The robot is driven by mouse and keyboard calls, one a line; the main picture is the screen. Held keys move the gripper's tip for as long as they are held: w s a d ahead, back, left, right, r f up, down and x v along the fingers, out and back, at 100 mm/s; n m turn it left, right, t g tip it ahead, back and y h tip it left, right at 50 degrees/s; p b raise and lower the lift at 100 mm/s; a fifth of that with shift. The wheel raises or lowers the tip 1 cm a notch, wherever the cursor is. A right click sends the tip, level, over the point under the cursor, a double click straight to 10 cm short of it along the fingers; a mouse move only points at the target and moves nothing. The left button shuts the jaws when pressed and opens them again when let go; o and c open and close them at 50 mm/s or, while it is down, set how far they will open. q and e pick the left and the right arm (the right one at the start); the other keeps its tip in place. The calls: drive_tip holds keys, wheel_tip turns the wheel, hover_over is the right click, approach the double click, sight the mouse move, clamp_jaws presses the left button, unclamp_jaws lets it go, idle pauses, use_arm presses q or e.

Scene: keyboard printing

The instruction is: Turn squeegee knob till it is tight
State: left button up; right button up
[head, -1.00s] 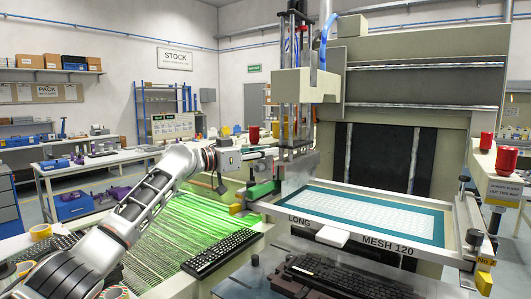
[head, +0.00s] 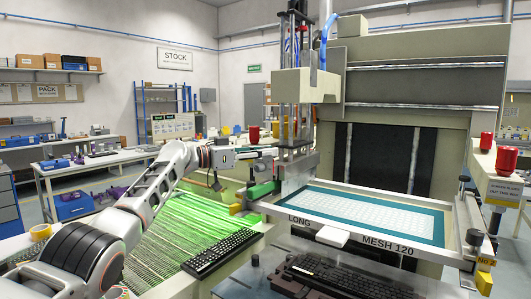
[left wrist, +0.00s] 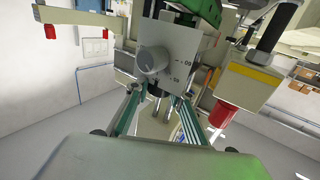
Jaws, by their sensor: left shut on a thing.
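My left gripper (head: 268,153) reaches in from the left to the side of the print head (head: 291,170), next to the green block (head: 262,190). It is shut on the squeegee knob, which is too small and covered to make out in the head view. In the left wrist view a round grey knob (left wrist: 152,60) stands in front of a pale plate with scale marks (left wrist: 178,70). How far the knob is turned cannot be told. My right gripper is not in view.
The screen frame (head: 335,236) with teal-edged mesh lies right of the head. A keyboard (head: 222,252) lies on the green-lit bed, another (head: 345,280) below the screen. Red containers (head: 487,136) stand at the right. The bench (head: 110,163) is behind my arm.

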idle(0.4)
use_arm(q)
drive_tip(key=o, duration=1.1)
drive_tip(key=shift+o, duration=0.2)
drive_tip(key=v, duration=1.2)
